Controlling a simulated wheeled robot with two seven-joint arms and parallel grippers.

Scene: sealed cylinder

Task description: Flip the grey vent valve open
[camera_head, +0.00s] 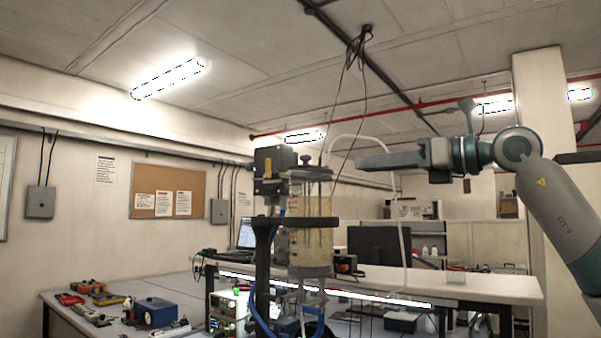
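A clear cylinder (311,228) with a yellowish tint stands upright in the middle of the view, held by a black clamp on a stand (262,262). On its lid is a small grey upright fitting (306,161) that looks like the vent valve; it is too small to tell its handle position. My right gripper (360,162) comes in from the right at about lid height. Its fingers point left and end a little right of the fitting, seemingly apart from it. The fingers show edge-on as one dark bar, so their opening is hidden.
A dark box (273,162) sits beside the cylinder's top left. A pale hose (403,222) arches from the lid behind my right gripper and hangs down. A white bench (470,287) runs behind. Tools and a blue device (155,312) lie at lower left.

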